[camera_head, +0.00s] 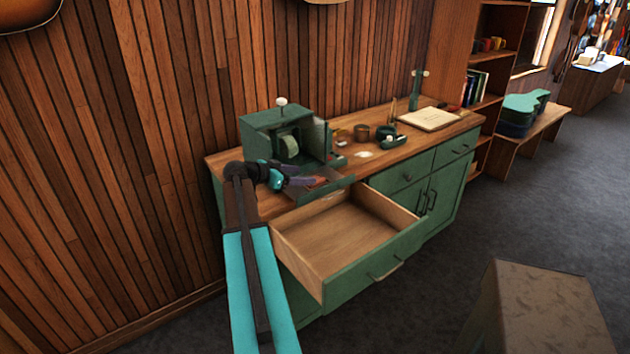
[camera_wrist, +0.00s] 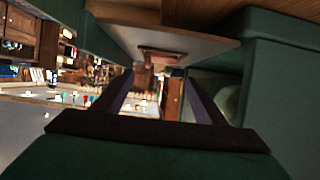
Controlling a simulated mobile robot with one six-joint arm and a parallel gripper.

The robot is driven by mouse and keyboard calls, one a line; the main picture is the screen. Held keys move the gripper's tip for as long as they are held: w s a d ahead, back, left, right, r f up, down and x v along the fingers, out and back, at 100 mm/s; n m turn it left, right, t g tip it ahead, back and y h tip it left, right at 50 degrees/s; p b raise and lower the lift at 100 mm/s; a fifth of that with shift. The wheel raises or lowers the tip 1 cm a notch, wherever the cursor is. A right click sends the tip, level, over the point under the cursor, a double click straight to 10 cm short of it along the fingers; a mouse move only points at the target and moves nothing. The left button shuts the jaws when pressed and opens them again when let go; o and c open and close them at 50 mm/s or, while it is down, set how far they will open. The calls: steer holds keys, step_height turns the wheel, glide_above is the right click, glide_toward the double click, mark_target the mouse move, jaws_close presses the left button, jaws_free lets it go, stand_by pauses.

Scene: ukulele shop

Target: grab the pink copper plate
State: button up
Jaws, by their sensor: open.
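A small reddish-pink plate (camera_head: 328,183), which looks like the pink copper plate, lies on the flat green ledge (camera_head: 335,190) in front of a green box-shaped machine (camera_head: 270,120). My gripper (camera_head: 308,182) is at the left side of this plate, and its dark fingers overlap part of it in the head view. In the wrist view the plate (camera_wrist: 162,54) shows small and foreshortened beyond the fingers, on a pale surface. My gripper (camera_wrist: 163,82) is open, with nothing visible between the fingers. I cannot tell whether a finger touches the plate.
A green cabinet's empty wooden drawer (camera_head: 345,235) stands pulled out below. The wooden top (camera_head: 400,145) holds small jars (camera_head: 361,133), a tape dispenser (camera_head: 393,142) and a paper pad (camera_head: 428,119). A brown box (camera_head: 545,310) stands at front right. Grey floor is open at right.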

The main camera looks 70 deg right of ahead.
steer(key=shift+s+d+f, duration=0.1)
steer(key=shift+s+d, duration=0.05)
steer(key=shift+d, duration=0.05)
stand_by(0.3)
steer(key=shift+p+x, duration=1.4)
steer(key=shift+x, duration=1.2)
steer(key=c, duration=1.2)
steer(key=shift+r+b, duration=1)
steer(key=shift+r, duration=0.65)
steer(key=s+a+b, duration=0.1)
steer(key=s+a, duration=0.1)
steer(key=a, duration=0.2)
steer(key=s+a+r+b, duration=0.1)
steer(key=s+a+b, duration=0.1)
steer(key=a, duration=0.3)
steer(key=s+a+b, duration=0.1)
steer(key=s+a, duration=0.3)
steer(key=shift+s+a+r+b, duration=0.2)
steer(key=shift+a+r+b, duration=0.1)
steer(key=shift+a+b, duration=0.1)
